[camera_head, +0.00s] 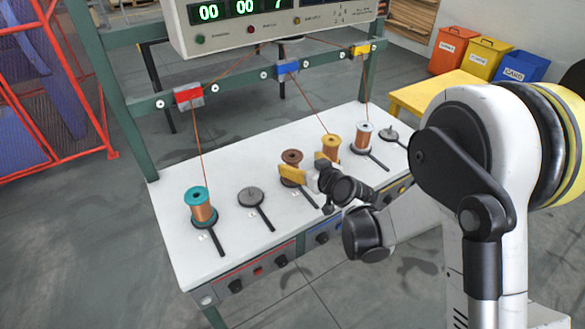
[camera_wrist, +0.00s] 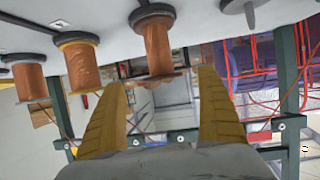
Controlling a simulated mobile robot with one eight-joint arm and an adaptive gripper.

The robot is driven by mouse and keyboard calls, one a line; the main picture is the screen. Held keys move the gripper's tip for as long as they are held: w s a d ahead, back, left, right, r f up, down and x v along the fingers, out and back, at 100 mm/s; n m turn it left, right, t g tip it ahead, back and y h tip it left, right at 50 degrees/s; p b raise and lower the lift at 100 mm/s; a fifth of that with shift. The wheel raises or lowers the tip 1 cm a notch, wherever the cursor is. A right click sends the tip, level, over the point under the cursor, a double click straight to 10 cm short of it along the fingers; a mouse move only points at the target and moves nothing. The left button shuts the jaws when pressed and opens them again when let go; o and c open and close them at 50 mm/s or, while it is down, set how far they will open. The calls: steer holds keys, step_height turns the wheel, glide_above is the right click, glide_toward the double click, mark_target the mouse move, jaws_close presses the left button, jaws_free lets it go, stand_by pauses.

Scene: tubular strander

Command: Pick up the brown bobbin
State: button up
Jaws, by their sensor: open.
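The brown bobbin (camera_head: 291,156), copper-wound with brown flanges, stands upright on the white table (camera_head: 230,240), partly hidden by a yellow finger in the head view. In the wrist view, which is upside down, the bobbin (camera_wrist: 156,42) is near the middle, in line with the gap between the fingers and mostly beyond their tips. My gripper (camera_head: 306,166) is open and empty, with its fingers at the bobbin's right and front. Both yellow fingers show spread apart in the wrist view (camera_wrist: 163,78). I cannot tell whether either touches the bobbin.
A yellow bobbin (camera_head: 331,146) stands close to the right, with a white-topped bobbin (camera_head: 365,136) beyond it. A teal bobbin (camera_head: 202,208) is at left. Empty grey holders (camera_head: 252,198) (camera_head: 389,134) also sit on the table. Wires run up to the green frame (camera_head: 130,105).

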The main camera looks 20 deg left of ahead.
mark_target(295, 159)
steer(key=b+x, duration=0.2)
steer(key=x, duration=0.3)
steer(key=shift+s+a, duration=0.1)
steer(key=shift+a, duration=0.2)
steer(key=shift+r, duration=0.1)
steer(key=c, duration=1.3)
steer(key=shift+r, duration=0.1)
